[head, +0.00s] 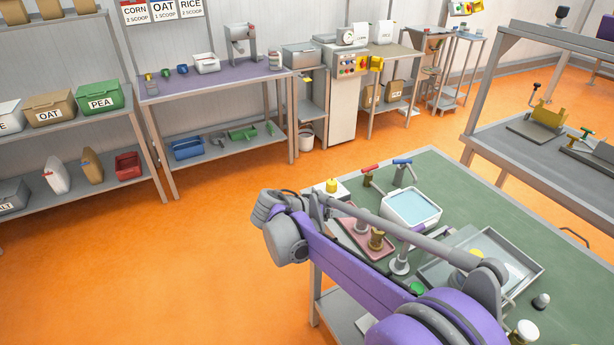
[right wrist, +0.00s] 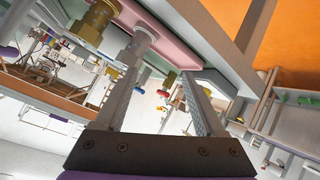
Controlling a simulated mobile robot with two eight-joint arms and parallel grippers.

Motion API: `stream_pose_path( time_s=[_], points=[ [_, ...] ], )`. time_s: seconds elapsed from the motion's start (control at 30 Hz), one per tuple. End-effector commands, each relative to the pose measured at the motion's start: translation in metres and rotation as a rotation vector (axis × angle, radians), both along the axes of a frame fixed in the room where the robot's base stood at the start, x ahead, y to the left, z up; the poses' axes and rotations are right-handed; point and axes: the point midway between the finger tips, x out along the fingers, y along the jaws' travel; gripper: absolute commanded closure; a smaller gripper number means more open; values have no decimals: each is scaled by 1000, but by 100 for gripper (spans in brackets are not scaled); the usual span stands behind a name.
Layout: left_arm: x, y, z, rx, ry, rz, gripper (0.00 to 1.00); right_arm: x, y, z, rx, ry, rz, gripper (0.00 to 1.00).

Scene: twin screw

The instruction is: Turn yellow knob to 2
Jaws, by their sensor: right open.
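A yellow knob (head: 332,186) sits on a small white box (head: 340,194) at the far left corner of the green table in the head view; its number marks are too small to read. My left gripper is not in view.
The green table (head: 553,245) holds a pink tray (head: 345,233), a white basin (head: 411,207), red-handled (head: 370,168) and blue-handled (head: 402,162) valves and a grey tray (head: 530,268). My purple arm hides part of the table. Orange floor (head: 170,270) is clear at left.

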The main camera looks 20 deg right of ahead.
Motion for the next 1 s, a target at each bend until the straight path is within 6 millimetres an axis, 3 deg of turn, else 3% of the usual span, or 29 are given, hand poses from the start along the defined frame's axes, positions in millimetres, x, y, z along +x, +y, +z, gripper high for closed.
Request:
stream_pose_path(
  time_s=[0.2,0.4,0.67,1.0],
  points=[
    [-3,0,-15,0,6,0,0,61,-5,-13,-199,-211,-133,28],
    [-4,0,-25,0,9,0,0,104,2,-26,-382,-463,-215,28],
    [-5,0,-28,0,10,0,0,118,4,-30,-459,-589,-237,28],
    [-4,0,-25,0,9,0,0,125,-52,-29,-459,-588,-241,28]
  ],
)
